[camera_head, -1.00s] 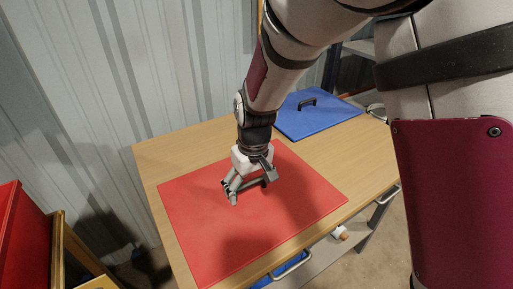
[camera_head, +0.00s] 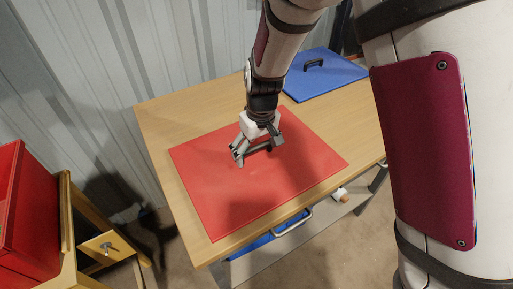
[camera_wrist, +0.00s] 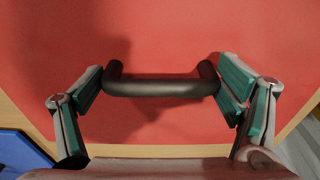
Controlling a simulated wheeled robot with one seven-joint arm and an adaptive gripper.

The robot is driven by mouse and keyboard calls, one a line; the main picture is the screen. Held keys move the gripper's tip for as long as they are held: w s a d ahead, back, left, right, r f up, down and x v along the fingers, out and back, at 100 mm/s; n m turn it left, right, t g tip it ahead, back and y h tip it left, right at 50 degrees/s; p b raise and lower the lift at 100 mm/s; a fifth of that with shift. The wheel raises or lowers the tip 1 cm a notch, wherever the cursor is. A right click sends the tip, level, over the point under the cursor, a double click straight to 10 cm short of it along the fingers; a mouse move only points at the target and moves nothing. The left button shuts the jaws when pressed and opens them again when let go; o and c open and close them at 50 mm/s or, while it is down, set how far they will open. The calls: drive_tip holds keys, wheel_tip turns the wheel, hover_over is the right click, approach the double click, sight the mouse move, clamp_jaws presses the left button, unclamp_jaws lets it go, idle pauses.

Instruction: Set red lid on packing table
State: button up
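The red lid (camera_head: 200,180) is a flat square panel over the left part of the wooden packing table (camera_head: 160,115). It looks level and lies within the table's edges; whether a small gap is left under it I cannot tell. Its black bar handle (camera_wrist: 160,88) stands up in the wrist view. My gripper (camera_head: 252,152) is at the lid's middle. In the wrist view my gripper (camera_wrist: 160,82) has one finger at each end of the handle, the pads appearing to press on both ends. The handle is mostly hidden in the head view.
A blue lid (camera_head: 325,75) with a black handle lies at the back of the table. A red box (camera_head: 30,215) is on a wooden stand (camera_head: 68,230) at the left. A corrugated wall (camera_head: 90,70) runs behind. A blue container (camera_head: 250,245) shows under the tabletop.

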sight(259, 160)
drive_tip(key=shift+o, duration=0.4)
drive_tip(key=shift+r, duration=0.15)
drive_tip(key=s+d+r+m+p, duration=0.1)
drive_tip(key=s+d+r, duration=0.15)
drive_tip(key=r, duration=0.65)
drive_tip(key=s+d+r+p, duration=0.15)
drive_tip(key=d+r, duration=0.25)
drive_tip(key=r, duration=0.5)
drive_tip(key=s+d+r+m, duration=0.1)
drive_tip(key=s+d+m, duration=0.1)
drive_tip(key=s+d, duration=0.3)
drive_tip(key=s+d+r+m+t, duration=0.1)
drive_tip(key=s+d, duration=0.4)
drive_tip(key=s, duration=0.6)
drive_tip(key=s+d+r+m, duration=0.2)
drive_tip(key=s+d, duration=0.3)
drive_tip(key=s, duration=0.3)
drive_tip(key=shift+s+r+m+t+h+b, duration=0.2)
drive_tip(key=shift+r+m+t+h+b, duration=0.15)
drive_tip(key=shift+m+h+b, duration=0.1)
